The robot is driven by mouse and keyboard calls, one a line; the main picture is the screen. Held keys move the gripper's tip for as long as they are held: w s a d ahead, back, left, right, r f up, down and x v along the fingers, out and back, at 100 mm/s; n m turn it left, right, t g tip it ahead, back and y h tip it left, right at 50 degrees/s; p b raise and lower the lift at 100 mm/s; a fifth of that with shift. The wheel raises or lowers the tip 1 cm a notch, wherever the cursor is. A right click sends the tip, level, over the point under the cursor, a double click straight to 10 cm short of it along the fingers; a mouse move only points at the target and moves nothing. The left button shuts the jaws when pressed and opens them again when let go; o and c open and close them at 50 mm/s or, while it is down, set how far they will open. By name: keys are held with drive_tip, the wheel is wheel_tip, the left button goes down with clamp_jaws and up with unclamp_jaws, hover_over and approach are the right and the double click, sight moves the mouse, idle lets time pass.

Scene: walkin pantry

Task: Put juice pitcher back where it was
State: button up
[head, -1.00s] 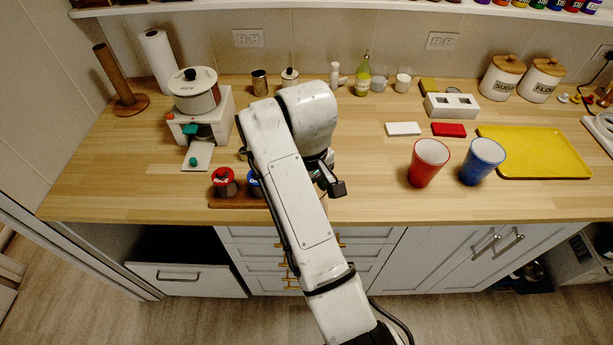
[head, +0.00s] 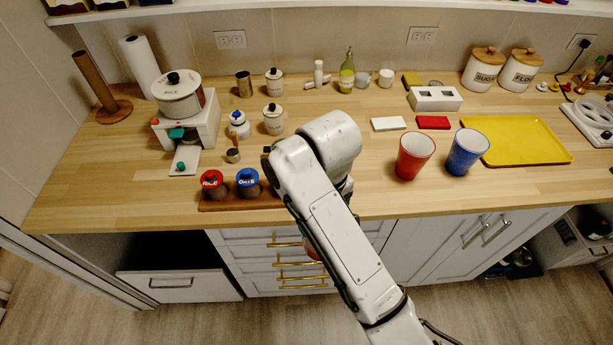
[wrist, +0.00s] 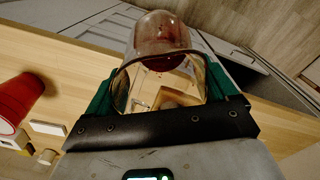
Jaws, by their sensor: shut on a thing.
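The juice pitcher (wrist: 160,38) is a clear, see-through vessel with dark red contents towards its far end. In the wrist view it sits between the green-sided fingers of my gripper (wrist: 165,88), which is shut on it. In the head view my forearm hides the gripper and most of the pitcher. A small reddish part (head: 312,250) shows at the arm's left edge, in front of the drawers and below the counter edge in the picture; it looks like the pitcher. Whether the pitcher is upright, I cannot tell.
On the wooden counter (head: 300,207), a red cup (head: 414,156) and blue cup (head: 466,152) stand right of my arm, before a yellow tray (head: 530,141). Red-lidded (head: 213,184) and blue-lidded (head: 248,182) jars stand on a board at left. Bare counter lies between arm and red cup.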

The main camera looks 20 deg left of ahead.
drive_tip(key=s+d+f+m, duration=0.1)
drive_tip(key=d+f+m, duration=0.3)
drive_tip(key=d, duration=0.6)
drive_tip(key=s+d+f+m, duration=0.1)
drive_tip(key=d+f+m, duration=0.3)
drive_tip(key=d, duration=0.7)
drive_tip(key=s+d+f+m, duration=0.1)
drive_tip(key=d+f+m, duration=0.2)
drive_tip(key=d, duration=0.8)
wheel_tip(320, 180, down, 2)
drive_tip(key=shift+s+f+m, duration=0.25)
drive_tip(key=shift+m, duration=0.15)
drive_tip(key=shift+a, duration=0.1)
